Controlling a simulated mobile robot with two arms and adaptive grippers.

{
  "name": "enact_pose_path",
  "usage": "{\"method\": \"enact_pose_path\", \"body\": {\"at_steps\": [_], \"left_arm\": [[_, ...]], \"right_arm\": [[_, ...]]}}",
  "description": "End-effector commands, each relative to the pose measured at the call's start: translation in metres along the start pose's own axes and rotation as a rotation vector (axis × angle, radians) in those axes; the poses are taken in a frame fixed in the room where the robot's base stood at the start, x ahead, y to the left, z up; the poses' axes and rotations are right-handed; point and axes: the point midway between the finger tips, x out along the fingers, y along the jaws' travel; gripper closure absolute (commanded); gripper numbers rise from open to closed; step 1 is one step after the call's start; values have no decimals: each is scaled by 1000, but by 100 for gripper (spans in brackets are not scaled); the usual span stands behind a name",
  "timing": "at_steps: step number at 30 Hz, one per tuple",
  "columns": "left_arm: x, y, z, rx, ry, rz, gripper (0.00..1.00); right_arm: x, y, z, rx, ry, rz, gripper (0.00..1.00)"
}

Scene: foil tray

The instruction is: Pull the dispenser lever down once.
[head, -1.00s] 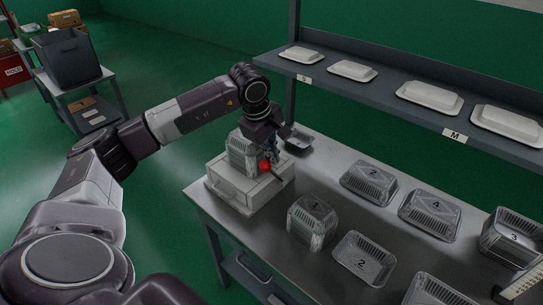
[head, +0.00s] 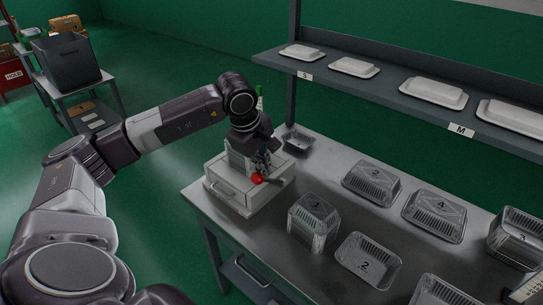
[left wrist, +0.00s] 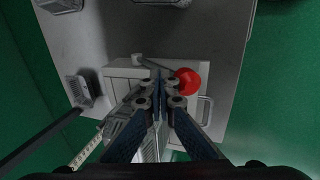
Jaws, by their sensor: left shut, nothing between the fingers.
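The dispenser (head: 232,197) is a pale grey box with a front handle at the left end of the metal bench. Its lever has a red ball knob (head: 257,179), low against the box in the head view. In the left wrist view the knob (left wrist: 187,81) sits just right of the fingertips, with the grey lever rod (left wrist: 150,65) running behind them. My left gripper (head: 264,168) is shut and empty, pointing down at the knob; whether it touches the knob or rod is unclear. The left wrist view shows its closed fingers (left wrist: 162,76). My right gripper is not in view.
Foil trays stand on the dispenser (head: 236,158), partly behind my gripper. A small dark tray (head: 298,140) lies behind it. Several numbered foil containers (head: 372,180) cover the bench to the right. A shelf (head: 400,105) with white lids runs above the back.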

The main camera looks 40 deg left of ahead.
Motion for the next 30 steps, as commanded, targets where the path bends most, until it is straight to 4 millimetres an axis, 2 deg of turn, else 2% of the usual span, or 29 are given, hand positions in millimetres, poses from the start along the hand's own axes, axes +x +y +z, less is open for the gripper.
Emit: {"method": "enact_pose_path", "body": {"at_steps": [3, 15, 27, 30], "left_arm": [[4, -6, 0, 0, 1, -3, 100], [5, -8, 0, 0, 1, -4, 100], [24, -32, 0, 1, 1, -5, 100], [19, -28, 0, 0, -1, -4, 100]], "right_arm": [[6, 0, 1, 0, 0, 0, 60], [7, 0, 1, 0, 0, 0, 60], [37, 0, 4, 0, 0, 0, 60], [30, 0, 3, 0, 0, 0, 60]]}}
